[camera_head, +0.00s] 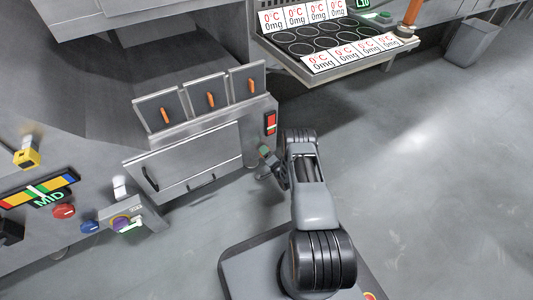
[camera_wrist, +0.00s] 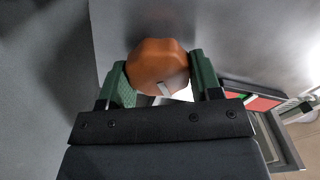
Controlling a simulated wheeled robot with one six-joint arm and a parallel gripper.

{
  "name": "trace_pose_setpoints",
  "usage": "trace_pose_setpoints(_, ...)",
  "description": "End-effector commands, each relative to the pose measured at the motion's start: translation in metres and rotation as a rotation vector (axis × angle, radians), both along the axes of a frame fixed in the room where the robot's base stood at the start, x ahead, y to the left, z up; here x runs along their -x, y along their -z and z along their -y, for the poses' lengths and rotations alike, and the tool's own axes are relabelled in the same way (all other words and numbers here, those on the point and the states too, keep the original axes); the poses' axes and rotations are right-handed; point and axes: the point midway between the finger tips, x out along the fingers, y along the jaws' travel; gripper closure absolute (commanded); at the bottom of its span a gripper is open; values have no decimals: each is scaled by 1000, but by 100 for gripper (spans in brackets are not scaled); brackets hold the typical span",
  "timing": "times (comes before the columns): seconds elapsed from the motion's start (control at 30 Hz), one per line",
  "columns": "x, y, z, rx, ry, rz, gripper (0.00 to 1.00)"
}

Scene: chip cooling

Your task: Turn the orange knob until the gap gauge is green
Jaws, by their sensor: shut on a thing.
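The orange knob (camera_wrist: 157,66) sits between the two green fingers of my gripper (camera_wrist: 160,80) in the wrist view. The fingers press on its left and right sides, and a small pale mark shows on its lower face. In the head view my gripper (camera_head: 266,158) is at the right end of the grey cabinet, and the knob is not visible there. A small gauge with red and green parts (camera_wrist: 255,101) shows at the right of the wrist view. A small gauge panel (camera_head: 270,123) shows on the cabinet's right end in the head view; its reading is too small to tell.
The grey cabinet (camera_head: 190,165) carries several lidded slots with orange handles. A panel with a coloured MID gauge (camera_head: 42,193) and a red button (camera_head: 64,211) is at left. A tray with scale displays (camera_head: 335,55) is at the back.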

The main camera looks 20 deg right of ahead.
Motion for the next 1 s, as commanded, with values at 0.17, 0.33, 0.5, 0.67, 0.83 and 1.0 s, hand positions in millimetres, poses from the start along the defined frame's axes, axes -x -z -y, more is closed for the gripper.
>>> trace_pose_setpoints(0.17,1,2,1,-163,3,-23,65)
trace_pose_setpoints(0.33,2,3,1,-302,3,-39,65)
trace_pose_setpoints(0.5,2,4,1,-416,3,-52,65)
trace_pose_setpoints(0.67,2,4,1,-493,3,-61,65)
trace_pose_setpoints(0.83,2,4,1,-545,3,-67,65)
trace_pose_setpoints(1.0,2,4,1,-570,3,-69,65)
